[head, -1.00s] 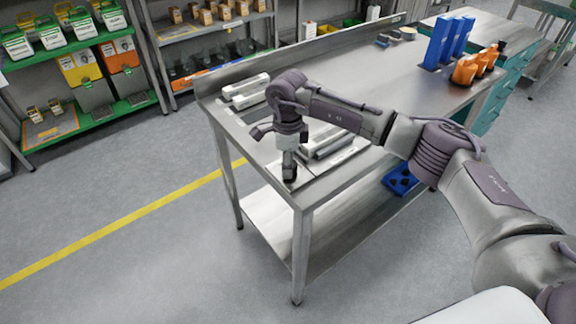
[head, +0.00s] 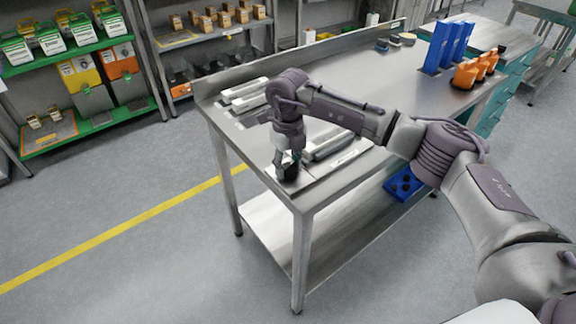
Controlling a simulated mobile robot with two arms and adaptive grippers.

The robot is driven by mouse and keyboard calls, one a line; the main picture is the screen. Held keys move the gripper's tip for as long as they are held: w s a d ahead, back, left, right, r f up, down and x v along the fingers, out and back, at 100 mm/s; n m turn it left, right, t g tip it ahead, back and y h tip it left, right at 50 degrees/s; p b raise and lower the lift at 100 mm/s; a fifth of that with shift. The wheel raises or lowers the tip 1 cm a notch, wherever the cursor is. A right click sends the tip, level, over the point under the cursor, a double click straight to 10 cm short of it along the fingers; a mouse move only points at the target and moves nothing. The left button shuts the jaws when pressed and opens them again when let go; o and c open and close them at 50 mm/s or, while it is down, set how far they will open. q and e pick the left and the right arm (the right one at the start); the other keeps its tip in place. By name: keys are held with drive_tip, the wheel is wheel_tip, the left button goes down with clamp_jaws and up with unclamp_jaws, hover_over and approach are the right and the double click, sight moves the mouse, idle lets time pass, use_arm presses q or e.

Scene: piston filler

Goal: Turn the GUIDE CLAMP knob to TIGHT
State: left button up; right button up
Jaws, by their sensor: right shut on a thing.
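My right gripper (head: 287,168) points down at the near left corner of the steel table (head: 320,190). It is shut on a small dark knob (head: 288,175) close to the table top, which I take to be the GUIDE CLAMP knob. The fingers and wrist hide most of the knob, so its markings and its setting cannot be read. Long grey metal bars (head: 325,143) lie on the table just behind and right of the gripper. My left gripper is not in view.
More pale bars (head: 245,95) lie at the table's back left. Blue upright holders (head: 448,45) and orange parts (head: 474,71) stand at the far right end. A blue tray (head: 402,184) sits on the lower shelf. The table's middle is clear.

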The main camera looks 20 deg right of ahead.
sight(289, 166)
drive_tip(key=shift+w+d+r+m, duration=0.1)
drive_tip(key=shift+r+m, duration=0.05)
drive_tip(key=shift+m, duration=1.05)
drive_tip(key=o, duration=0.9)
drive_tip(key=shift+o, duration=1.2)
wheel_tip(289, 166, up, 12)
drive_tip(key=shift+f, duration=0.2)
